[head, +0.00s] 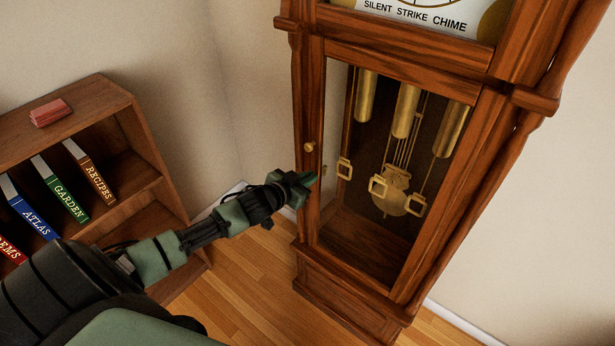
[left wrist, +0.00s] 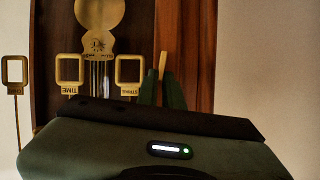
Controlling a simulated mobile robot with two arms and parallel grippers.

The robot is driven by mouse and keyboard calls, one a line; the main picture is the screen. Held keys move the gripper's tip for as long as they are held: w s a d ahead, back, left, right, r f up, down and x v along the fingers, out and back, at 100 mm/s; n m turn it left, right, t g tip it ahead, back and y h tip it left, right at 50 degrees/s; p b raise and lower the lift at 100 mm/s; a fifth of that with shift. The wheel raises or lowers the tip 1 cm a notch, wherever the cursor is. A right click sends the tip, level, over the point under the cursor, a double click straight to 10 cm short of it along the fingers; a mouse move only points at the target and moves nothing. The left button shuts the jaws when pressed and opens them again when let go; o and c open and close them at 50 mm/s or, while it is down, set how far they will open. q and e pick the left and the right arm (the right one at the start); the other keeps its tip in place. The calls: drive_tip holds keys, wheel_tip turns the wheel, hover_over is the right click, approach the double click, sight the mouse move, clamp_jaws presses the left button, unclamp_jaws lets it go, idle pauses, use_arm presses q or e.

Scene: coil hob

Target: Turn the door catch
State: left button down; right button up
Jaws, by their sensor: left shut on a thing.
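The tall wooden clock has a glazed door (head: 318,215) that stands closed as far as I can tell. My left gripper (head: 305,180) is at the door's left stile, below a small round brass knob (head: 309,147). In the left wrist view, which is upside down, my left gripper (left wrist: 162,92) is shut on the narrow brass door catch (left wrist: 162,62). The catch's free end sticks out past the fingertips and looks nearly upright. In the head view the gripper hides most or all of the catch. My right gripper is not in view.
Behind the glass hang brass weights (head: 405,110), several pulley frames and a round pendulum bob (head: 391,200). A low bookcase (head: 125,130) with several books and a red object (head: 50,112) on top stands at the left. Wooden floor (head: 235,275) lies open between it and the clock.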

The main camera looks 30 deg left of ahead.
use_arm(q)
drive_tip(key=shift+s+d+f+m+t+y+b, duration=0.1)
drive_tip(key=shift+d+f+m+t+y+b, duration=0.65)
drive_tip(key=shift+m+b, duration=1.45)
drive_tip(key=shift+w+f+m+t+y+b, duration=0.15)
drive_tip(key=shift+m+t+y+b, duration=0.3)
drive_tip(key=shift+m+y+b, duration=1.25)
drive_tip(key=shift+s+d+f+m+t+y+b, duration=0.15)
drive_tip(key=shift+d+f+m+t+y+b, duration=0.4)
drive_tip(key=shift+m+b, duration=2.1)
drive_tip(key=shift+a+r, duration=0.1)
drive_tip(key=shift+a, duration=0.05)
drive_tip(key=c, duration=1.6)
unclamp_jaws()
drive_tip(key=shift+o, duration=0.2)
